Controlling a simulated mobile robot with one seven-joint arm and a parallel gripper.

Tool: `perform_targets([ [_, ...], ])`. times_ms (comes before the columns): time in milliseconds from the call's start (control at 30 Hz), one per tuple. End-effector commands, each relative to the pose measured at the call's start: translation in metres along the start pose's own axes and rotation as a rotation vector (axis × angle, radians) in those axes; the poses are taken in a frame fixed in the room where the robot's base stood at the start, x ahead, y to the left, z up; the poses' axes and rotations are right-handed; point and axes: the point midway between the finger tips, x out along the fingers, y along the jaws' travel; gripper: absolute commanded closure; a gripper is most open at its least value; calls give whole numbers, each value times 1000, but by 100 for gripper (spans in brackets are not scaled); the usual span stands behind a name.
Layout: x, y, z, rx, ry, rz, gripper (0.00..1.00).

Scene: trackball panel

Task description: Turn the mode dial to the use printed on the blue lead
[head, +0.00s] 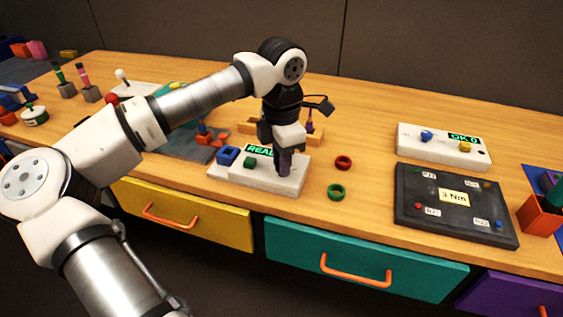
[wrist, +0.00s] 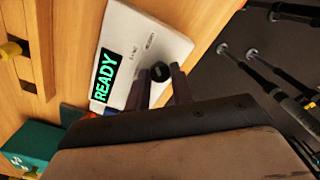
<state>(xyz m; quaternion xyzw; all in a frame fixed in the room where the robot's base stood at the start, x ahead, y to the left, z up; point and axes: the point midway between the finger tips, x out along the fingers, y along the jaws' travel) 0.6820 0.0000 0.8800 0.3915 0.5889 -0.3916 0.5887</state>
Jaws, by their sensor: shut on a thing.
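A white panel (head: 222,172) with a green "READY" display (head: 259,151) stands near the table's front edge. In the wrist view the panel (wrist: 168,40) bears a round black dial (wrist: 160,71) with small labels beside it, too small to read surely. My gripper (head: 284,168) points down onto the panel's right part and hides the dial in the head view. In the wrist view my gripper (wrist: 160,76) has one finger on each side of the dial and is shut on it. I cannot make out a blue lead with print on it.
A red ring (head: 343,162) and green ring (head: 337,191) lie to the right. Beyond are a white box (head: 410,145) with knobs and a dark labelled board (head: 420,208).

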Motion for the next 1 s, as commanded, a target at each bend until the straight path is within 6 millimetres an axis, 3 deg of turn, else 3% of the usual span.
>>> perform_targets([
  [300,0,0,0,102,-2,0,100],
  [800,-1,0,0,117,-1,1,100],
  [833,-1,0,0,117,-1,1,73],
  [1000,0,0,0,116,-1,1,55],
])
